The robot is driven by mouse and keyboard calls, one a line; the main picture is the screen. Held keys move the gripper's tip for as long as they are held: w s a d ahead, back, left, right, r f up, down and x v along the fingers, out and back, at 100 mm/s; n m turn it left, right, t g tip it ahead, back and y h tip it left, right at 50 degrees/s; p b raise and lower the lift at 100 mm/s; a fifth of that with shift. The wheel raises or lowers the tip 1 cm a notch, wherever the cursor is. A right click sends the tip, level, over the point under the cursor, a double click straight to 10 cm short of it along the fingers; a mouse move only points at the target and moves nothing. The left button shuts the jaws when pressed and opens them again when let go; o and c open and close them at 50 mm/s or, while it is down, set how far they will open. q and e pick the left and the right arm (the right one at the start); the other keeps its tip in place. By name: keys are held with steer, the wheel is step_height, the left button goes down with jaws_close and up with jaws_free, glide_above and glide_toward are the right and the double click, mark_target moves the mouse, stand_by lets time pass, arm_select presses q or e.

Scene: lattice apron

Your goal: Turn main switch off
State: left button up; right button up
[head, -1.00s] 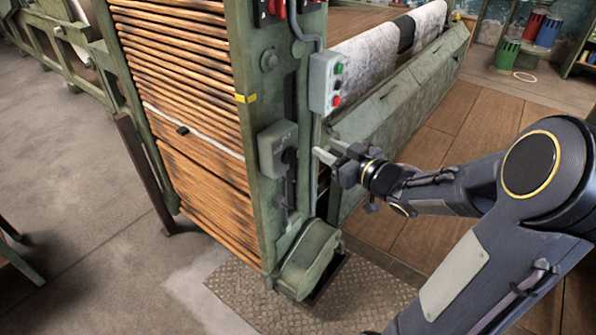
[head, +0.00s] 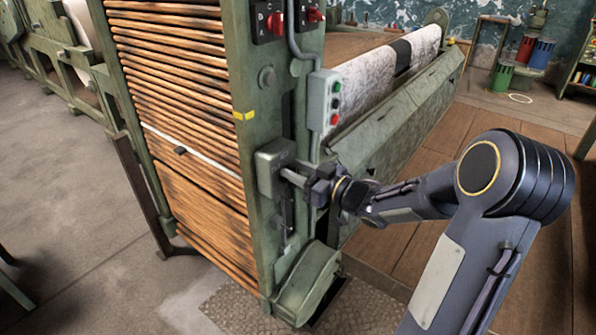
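The handle is now mostly hidden behind my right gripper (head: 289,168). The handle's present angle cannot be made out. My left gripper is not in view.
A grey button box (head: 322,101) with green and red buttons hangs just above my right gripper. Red switches (head: 272,22) sit higher on the post. A green rounded housing (head: 308,284) juts out below. The wooden floor at the right is open.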

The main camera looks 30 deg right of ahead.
jaws_close()
steer(key=n+b, duration=0.4)
steer(key=a+f+n+b, duration=0.1)
steer(key=n+b, duration=0.3)
steer(key=s+a+f+n+b, duration=0.1)
steer(key=n+b, duration=0.3)
steer(key=b, duration=0.1)
steer(key=shift+a+n, duration=0.1)
steer(key=shift+n, duration=0.3)
steer(key=n+b, duration=0.2)
steer(key=n, duration=0.1)
steer(key=shift+a+f+b, duration=0.1)
steer(key=shift+f+b, duration=0.1)
steer(key=shift+b, duration=0.2)
steer(key=shift+f+n+b, duration=0.15)
steer(key=shift+n+b, duration=0.65)
steer(key=shift+n, duration=0.3)
